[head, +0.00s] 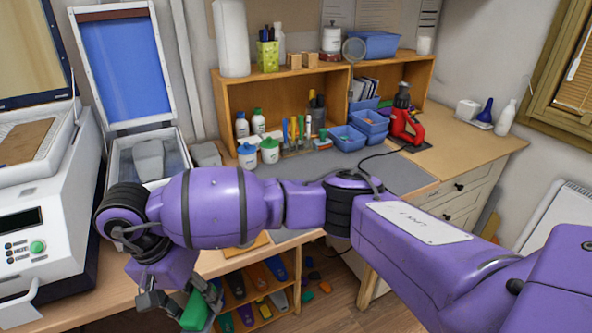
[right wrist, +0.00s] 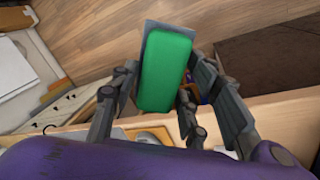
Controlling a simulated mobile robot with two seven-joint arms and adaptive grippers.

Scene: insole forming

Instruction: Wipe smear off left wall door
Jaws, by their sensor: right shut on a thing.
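My right gripper (head: 188,307) is low at the bottom left of the head view, in front of the bench edge. It is shut on a green block (head: 196,312) with a grey layer along its edge. In the right wrist view the green block (right wrist: 166,72) sits between the fingers of the right gripper (right wrist: 165,95), and its grey layer shows at the far end. I cannot make out a left wall door or a smear in either view. My left gripper is not in view.
A white machine (head: 45,215) with a green button stands at the left. Beside it is a blue panel in a white frame (head: 122,65). A wooden shelf (head: 225,108) with bottles and blue bins stands at the back. A lower rack (head: 291,268) holds colored insoles.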

